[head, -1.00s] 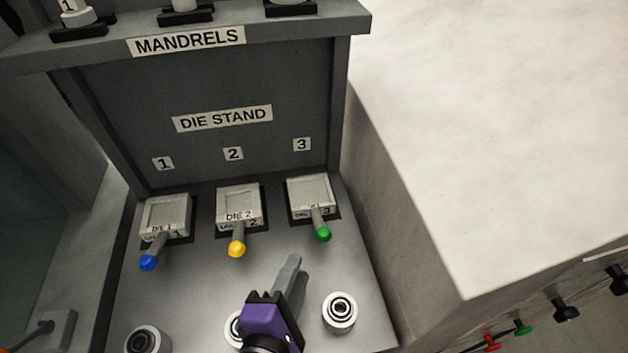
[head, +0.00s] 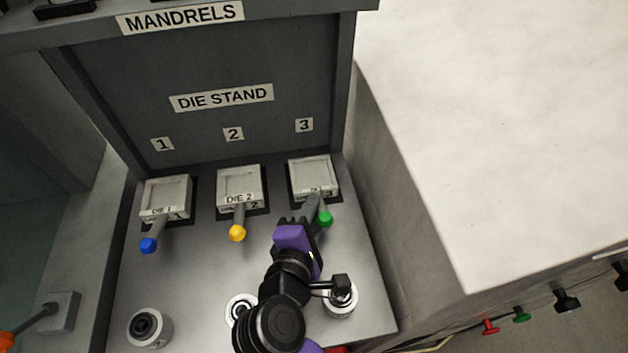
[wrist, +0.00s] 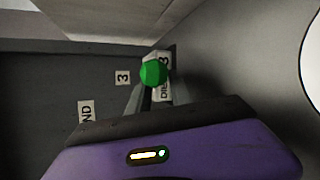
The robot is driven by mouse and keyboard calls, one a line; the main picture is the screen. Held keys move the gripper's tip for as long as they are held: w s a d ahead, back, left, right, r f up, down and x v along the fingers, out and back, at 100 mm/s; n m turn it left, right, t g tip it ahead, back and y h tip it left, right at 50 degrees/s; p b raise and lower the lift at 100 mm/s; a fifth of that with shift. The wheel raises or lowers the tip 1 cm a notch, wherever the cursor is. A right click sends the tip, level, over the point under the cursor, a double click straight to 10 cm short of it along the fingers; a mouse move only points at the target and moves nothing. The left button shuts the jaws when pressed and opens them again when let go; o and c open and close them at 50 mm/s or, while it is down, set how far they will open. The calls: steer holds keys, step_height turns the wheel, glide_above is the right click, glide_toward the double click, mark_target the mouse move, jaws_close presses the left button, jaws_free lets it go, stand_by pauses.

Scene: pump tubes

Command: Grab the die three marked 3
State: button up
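Die 3 (head: 311,177) is a light grey square block on a dark base, with a short handle ending in a green ball (head: 326,219). It sits in the right place of the die stand, below the label 3. My gripper (head: 314,205) is just in front of it, with the fingertips at the handle beside the green ball. In the wrist view the green ball (wrist: 153,74) shows just beyond the fingers (wrist: 148,98), with a dark gap between them, so they look open. Contact with the handle cannot be made out.
Die 2 (head: 239,187), with a yellow ball, and die 1 (head: 166,199), with a blue ball, stand to the left. Round white fittings (head: 150,327) are at the front. The stand's side wall and a pale block (head: 490,130) rise at the right.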

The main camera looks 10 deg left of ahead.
mark_target(317, 190)
steer(key=shift+x, duration=1.3)
jaws_close()
steer(key=shift+r, duration=0.1)
stand_by(0.4)
